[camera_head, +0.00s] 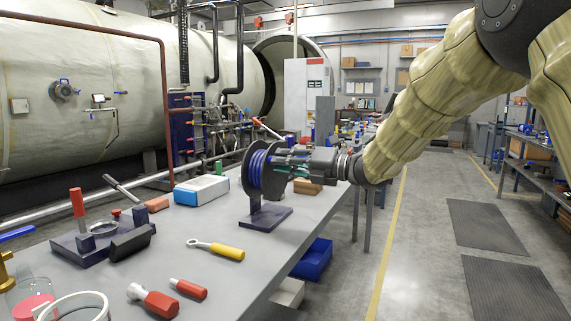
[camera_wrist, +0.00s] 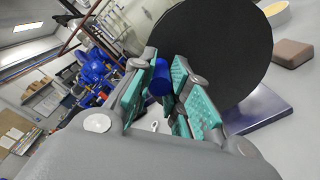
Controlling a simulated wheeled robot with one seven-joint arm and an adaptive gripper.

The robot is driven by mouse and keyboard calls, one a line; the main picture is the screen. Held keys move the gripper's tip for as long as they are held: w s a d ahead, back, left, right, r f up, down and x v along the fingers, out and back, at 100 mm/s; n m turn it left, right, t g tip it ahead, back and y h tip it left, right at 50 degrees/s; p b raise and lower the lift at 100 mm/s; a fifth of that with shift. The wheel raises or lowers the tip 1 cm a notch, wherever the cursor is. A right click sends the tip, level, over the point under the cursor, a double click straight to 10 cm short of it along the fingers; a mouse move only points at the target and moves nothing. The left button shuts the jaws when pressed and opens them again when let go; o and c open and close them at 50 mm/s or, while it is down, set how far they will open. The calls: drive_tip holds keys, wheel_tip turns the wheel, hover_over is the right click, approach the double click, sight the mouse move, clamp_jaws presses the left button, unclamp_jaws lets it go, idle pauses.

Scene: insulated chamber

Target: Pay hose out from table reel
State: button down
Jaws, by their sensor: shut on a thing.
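The hose reel (camera_head: 258,174) has dark round flanges with blue hose wound between them and stands on a dark base plate (camera_head: 266,219) on the grey table. My gripper (camera_head: 284,168) reaches in from the right at the reel's near flange. In the wrist view the black flange (camera_wrist: 215,55) fills the upper right. A short blue cylindrical piece (camera_wrist: 160,78), perhaps the hose end or a reel handle, sits between the teal finger pads of my gripper (camera_wrist: 162,90). The fingers are shut on it. The head view hides this contact behind the fingers.
On the table (camera_head: 190,238) lie a blue-and-white box (camera_head: 201,190), a yellow-handled tool (camera_head: 226,251), red-handled tools (camera_head: 155,300) and a dark clamp fixture (camera_head: 103,238). The floor right of the table is open.

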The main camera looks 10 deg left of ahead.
drive_tip(key=c, duration=1.4)
unclamp_jaws()
drive_tip(key=shift+o, duration=0.4)
drive_tip(key=shift+s+d, duration=0.15)
drive_tip(key=shift+d, duration=0.05)
drive_tip(key=v, duration=1.1)
drive_tip(key=shift+d, duration=0.3)
